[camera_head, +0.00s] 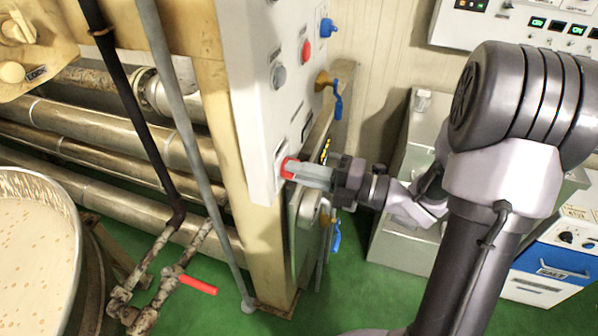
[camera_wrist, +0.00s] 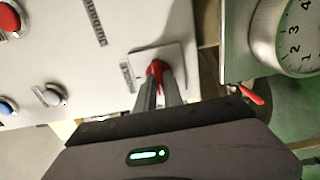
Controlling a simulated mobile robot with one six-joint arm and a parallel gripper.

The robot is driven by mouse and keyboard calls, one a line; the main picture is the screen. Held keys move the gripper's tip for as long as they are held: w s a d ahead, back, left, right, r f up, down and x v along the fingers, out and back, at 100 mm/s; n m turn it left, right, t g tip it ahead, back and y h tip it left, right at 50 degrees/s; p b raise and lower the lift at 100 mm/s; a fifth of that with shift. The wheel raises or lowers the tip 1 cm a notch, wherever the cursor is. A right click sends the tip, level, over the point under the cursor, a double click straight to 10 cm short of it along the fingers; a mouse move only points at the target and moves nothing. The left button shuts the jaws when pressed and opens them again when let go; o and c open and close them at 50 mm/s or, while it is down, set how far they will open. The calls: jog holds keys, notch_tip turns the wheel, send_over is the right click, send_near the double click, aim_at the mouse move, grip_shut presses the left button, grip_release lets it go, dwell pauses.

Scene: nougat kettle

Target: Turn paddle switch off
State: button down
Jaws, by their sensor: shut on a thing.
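The paddle switch (camera_head: 287,165) is a red lever on a pale square plate, low on the white control panel (camera_head: 266,90). In the wrist view the red paddle (camera_wrist: 157,72) shows between the fingertips, with its plate (camera_wrist: 172,60) around it. My gripper (camera_head: 300,171) reaches in from the right in the head view. It is shut on the red paddle. The fingers cover part of the paddle, so its exact position is hard to tell.
A red knob (camera_head: 306,50), a grey knob (camera_head: 279,75) and a blue switch (camera_head: 326,27) sit higher on the panel. A round numbered dial (camera_wrist: 290,35) is right of the switch. A kettle (camera_head: 38,250) of pale mixture stands left. Green floor (camera_head: 200,310) shows below.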

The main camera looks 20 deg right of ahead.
jog(key=c, duration=1.5)
grip_release()
jog(key=shift+o, duration=0.2)
jog(key=p+v, duration=0.5)
jog(key=v, duration=1.2)
jog(key=shift+s+d, duration=0.15)
